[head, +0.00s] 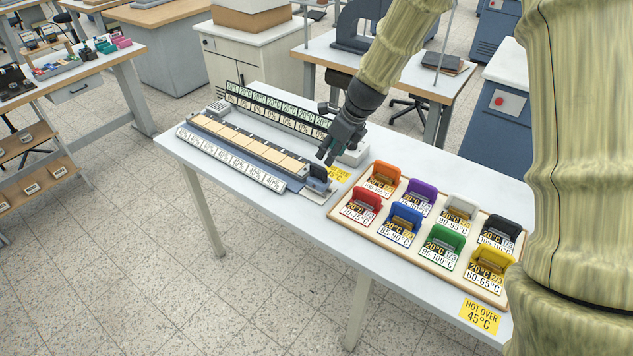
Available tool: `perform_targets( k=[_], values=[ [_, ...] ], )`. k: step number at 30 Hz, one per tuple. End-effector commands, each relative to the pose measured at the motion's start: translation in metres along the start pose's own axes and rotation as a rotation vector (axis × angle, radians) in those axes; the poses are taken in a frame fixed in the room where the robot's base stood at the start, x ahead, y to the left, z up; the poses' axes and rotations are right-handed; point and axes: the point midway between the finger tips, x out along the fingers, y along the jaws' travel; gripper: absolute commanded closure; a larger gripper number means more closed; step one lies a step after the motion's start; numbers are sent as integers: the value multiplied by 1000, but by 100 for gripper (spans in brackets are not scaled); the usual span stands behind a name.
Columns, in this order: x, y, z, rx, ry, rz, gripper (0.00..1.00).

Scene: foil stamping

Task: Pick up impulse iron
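My gripper (326,159) is dark and points down over the right part of the long stamping unit on the white table. Whether its fingers are apart is not clear, and nothing shows between them. A small dark blue block with a screen (318,178) stands at the unit's right end, just below the fingertips in the picture; a gap or contact cannot be told. A wooden tray (385,240) holds several coloured holders, including red (362,200), blue (402,217), green (444,241) and yellow (491,262), with temperature labels. No label names the impulse iron, so I cannot tell which thing it is.
The long unit (240,155) carries tan pads and rows of percentage cards. Yellow "hot over 45°C" labels lie by the unit (339,173) and at the table's right front (480,316).

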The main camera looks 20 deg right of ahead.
Motion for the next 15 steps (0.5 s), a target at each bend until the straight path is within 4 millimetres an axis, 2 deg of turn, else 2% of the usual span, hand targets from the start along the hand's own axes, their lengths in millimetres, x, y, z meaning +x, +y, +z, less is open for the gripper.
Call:
perform_targets(
  k=[5, 15],
  values=[
    [9, -4, -6, 9, 1, -2, 60],
    [45, -5, -7, 12, 1, -3, 60]
  ],
)
